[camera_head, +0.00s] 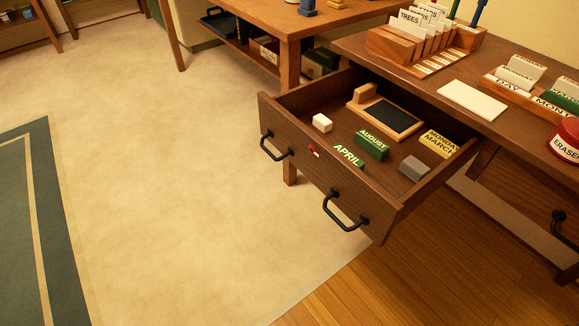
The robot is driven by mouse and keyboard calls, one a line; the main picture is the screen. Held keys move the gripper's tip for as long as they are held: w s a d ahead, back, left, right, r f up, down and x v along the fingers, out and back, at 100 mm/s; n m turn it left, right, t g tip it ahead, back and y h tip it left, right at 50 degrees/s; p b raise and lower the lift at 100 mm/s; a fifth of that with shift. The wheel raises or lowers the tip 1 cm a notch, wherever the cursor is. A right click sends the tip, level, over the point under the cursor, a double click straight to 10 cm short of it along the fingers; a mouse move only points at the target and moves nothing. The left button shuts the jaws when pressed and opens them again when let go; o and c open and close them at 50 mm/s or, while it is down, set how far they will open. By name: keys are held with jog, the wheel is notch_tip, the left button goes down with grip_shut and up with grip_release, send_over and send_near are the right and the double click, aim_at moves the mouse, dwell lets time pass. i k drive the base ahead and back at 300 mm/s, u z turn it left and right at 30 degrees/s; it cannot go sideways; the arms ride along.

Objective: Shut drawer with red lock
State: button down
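The wooden drawer (322,176) is pulled out from the desk (405,82) at the right of the head camera view. Its front carries two black handles, one at the left (276,147) and one at the right (345,210). A small red lock (313,150) sits on the front between them, near the top edge. Inside lie a framed black slate (390,117), a white block (322,122), a grey block (412,168), green AUGUST (371,145) and APRIL (348,156) pieces and a yellow MONDAY/MARCH block (440,143). My gripper is not in view.
Another table (290,25) stands behind. The floor left of the drawer is clear, with a green-bordered rug (35,230).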

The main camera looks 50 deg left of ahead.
aim_at(378, 198)
jog(key=u, duration=3.35)
jog(key=k, duration=1)
jog(key=z, duration=0.95)
jog(key=i, duration=1)
